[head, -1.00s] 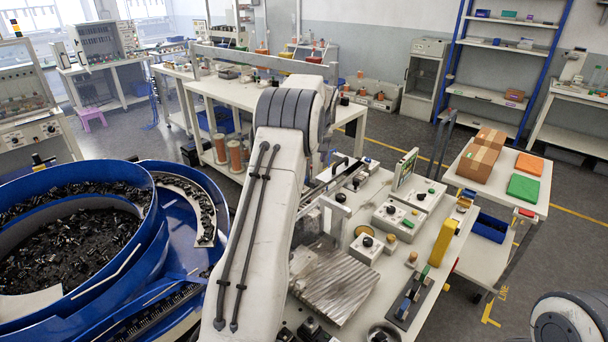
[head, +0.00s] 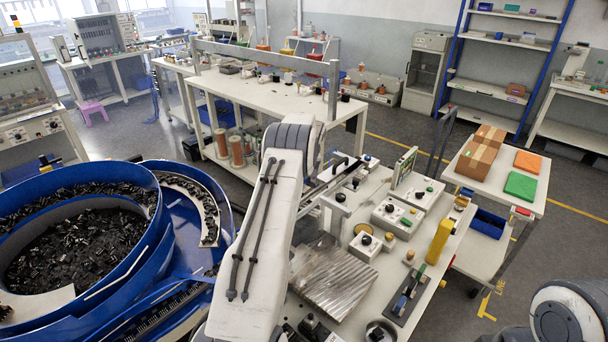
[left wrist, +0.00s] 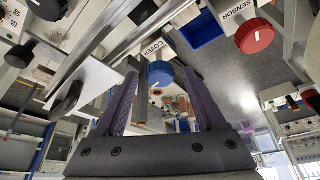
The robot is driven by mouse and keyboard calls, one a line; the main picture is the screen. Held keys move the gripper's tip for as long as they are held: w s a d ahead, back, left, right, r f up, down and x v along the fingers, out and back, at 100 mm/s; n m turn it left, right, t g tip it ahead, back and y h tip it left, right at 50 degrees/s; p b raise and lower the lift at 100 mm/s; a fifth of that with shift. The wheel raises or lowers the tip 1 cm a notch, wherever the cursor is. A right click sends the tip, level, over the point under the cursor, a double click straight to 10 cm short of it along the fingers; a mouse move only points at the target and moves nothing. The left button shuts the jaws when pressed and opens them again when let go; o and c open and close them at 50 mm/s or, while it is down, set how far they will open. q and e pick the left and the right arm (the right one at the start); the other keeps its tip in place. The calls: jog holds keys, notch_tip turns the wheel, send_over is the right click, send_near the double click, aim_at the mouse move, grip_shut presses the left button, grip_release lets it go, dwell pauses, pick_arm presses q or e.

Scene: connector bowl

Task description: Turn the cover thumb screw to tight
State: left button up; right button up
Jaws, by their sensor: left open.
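The cover thumb screw (left wrist: 160,75) is a blue ribbed knob with a white mark on its face, below a plate labelled COVER (left wrist: 152,50) in the left wrist view. My left gripper (left wrist: 162,80) is open, with one dark finger on each side of the knob and gaps showing between fingers and knob. I cannot tell how deep the knob sits between the fingertips. In the head view my left arm hides this gripper, and I cannot make out the blue knob there. My right gripper is outside both views.
A red knob (left wrist: 255,37) under a SENSOR label and a black knob (left wrist: 20,52) flank the cover screw. Metal rails run close by. In the head view, a blue bowl feeder (head: 150,255) stands left of my arm and control boxes (head: 408,212) sit on the bench.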

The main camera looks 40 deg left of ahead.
pick_arm(q)
grip_shut()
